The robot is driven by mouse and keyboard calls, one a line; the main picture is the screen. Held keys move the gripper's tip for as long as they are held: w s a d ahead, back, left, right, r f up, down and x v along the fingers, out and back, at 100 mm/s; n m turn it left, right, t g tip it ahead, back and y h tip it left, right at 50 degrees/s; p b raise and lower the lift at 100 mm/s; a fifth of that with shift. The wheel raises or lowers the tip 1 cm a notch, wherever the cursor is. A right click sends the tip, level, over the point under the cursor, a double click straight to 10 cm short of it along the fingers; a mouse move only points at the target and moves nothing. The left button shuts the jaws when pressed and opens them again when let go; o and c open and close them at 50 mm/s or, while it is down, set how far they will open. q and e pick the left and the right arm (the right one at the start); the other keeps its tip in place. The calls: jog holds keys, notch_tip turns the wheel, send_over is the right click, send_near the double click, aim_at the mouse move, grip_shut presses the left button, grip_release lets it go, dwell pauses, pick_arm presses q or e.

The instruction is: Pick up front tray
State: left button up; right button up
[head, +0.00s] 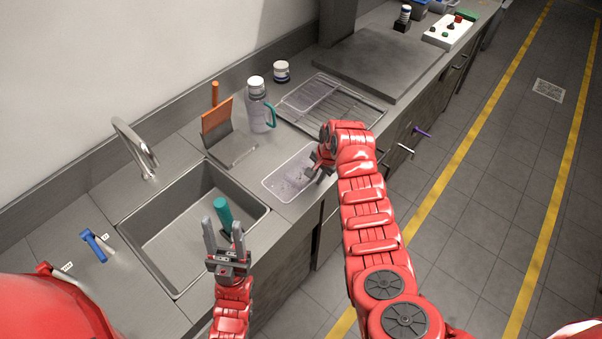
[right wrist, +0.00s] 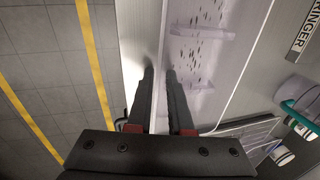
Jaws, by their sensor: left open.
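The front tray (head: 275,183) is a shallow clear tray with small dark crumbs. It lies on the counter near its front edge, right of the sink. My right gripper (head: 314,166) is at the tray's right end, pointing down. In the right wrist view its fingers (right wrist: 160,74) stand a narrow gap apart, and the tray's edge (right wrist: 165,35) runs up from between them. I cannot tell whether they press on it. My left gripper (head: 223,227) is open and empty, fingers up, over the sink's front side.
The sink (head: 165,215) holds a teal-handled item (head: 223,208). Behind the front tray are an orange scraper (head: 216,115), a bottle (head: 259,108) and a wire rack (head: 345,105) with another clear tray (head: 310,93). The floor (head: 480,220) on the right is clear.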

grip_shut()
jog(key=shift+r, duration=0.2)
dwell(0.3)
